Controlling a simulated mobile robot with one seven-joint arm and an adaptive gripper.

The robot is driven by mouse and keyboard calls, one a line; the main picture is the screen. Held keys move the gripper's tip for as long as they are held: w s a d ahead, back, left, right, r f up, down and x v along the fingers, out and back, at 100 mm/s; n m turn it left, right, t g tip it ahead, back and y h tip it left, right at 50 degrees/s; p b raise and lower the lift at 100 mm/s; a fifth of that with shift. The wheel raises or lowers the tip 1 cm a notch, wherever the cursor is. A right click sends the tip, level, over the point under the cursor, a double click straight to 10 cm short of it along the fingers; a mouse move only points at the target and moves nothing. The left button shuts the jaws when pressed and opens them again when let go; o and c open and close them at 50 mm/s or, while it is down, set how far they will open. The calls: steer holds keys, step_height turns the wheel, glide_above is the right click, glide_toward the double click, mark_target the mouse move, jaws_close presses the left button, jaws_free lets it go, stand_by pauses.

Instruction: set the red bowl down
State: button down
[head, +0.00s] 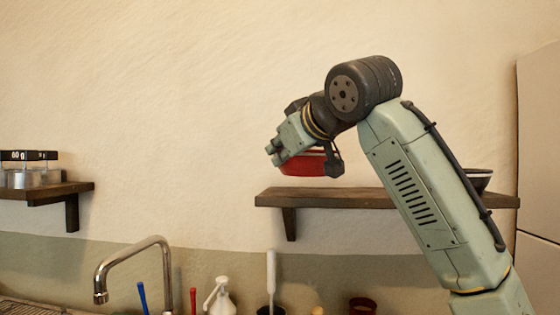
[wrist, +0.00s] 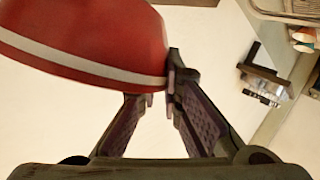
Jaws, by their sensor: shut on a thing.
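The red bowl (head: 308,166) is held at its rim by my gripper (head: 274,154) in the head view, partly hidden behind the gripper. It appears roughly level, with a thin gap between its base and the top of the dark wooden shelf (head: 340,198). I cannot tell from this view whether it is directly over the board. In the wrist view, the red bowl (wrist: 95,35) with its pale band fills the upper left. The fingers of my gripper (wrist: 160,88) close on its edge.
A dark bowl (head: 480,180) stands at the shelf's right end, partly behind my arm. The shelf's left and middle look clear. A faucet (head: 133,256) and utensils are below.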

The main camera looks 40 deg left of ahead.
mark_target(283, 167)
steer(key=shift+w+a+p, duration=0.3)
steer(key=shift+w+a, duration=0.7)
steer(key=shift+a, duration=0.15)
steer(key=f, duration=0.2)
steer(key=w+f+p, duration=0.1)
steer(key=shift+a, duration=0.4)
steer(key=shift+s+f, duration=0.15)
steer(key=shift+f, duration=0.3)
steer(key=c, duration=1.8)
jaws_free()
steer(key=shift+o, duration=0.2)
steer(key=shift+d, duration=0.15)
steer(key=b+v, duration=0.3)
steer(key=v, duration=0.8)
steer(key=shift+s+d+r, duration=0.2)
steer(key=shift+d, duration=0.1)
